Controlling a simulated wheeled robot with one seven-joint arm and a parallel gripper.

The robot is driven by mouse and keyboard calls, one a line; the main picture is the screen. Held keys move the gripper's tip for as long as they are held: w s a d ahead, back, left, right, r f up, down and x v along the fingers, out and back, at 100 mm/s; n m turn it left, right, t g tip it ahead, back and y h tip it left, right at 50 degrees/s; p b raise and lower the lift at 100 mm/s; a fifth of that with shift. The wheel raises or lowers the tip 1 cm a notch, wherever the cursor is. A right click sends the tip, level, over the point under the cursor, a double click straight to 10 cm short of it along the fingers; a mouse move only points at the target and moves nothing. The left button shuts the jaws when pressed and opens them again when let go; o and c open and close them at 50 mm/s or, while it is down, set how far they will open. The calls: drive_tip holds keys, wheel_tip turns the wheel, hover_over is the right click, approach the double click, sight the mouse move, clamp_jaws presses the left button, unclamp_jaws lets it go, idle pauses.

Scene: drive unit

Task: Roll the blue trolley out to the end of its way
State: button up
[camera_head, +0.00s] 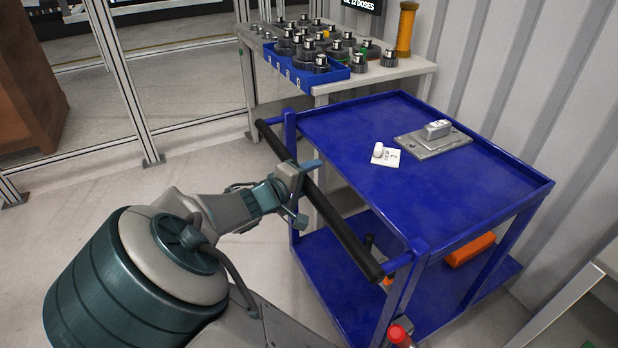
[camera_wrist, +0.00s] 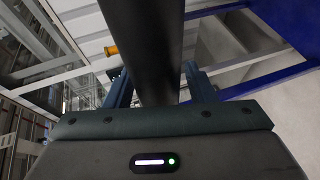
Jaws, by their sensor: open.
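The blue trolley (camera_head: 450,196) stands against the corrugated wall, with a top tray and a lower shelf. Its black push bar (camera_head: 340,226) runs along its left side. My gripper (camera_head: 304,190) is at the bar, its fingers on either side of it. In the wrist view the bar (camera_wrist: 155,50) passes between the two open fingers (camera_wrist: 160,90). I cannot tell whether either finger touches the bar. Part of the bar is hidden behind my gripper in the head view.
A grey plate with a handled block (camera_head: 434,139) and a white card (camera_head: 384,155) lie on the trolley top. An orange block (camera_head: 470,250) is on its lower shelf. A bench (camera_head: 402,70) with a blue tray (camera_head: 305,77) of dark parts stands behind. Bare floor (camera_head: 85,190) lies to the left.

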clamp_jaws()
idle(1.4)
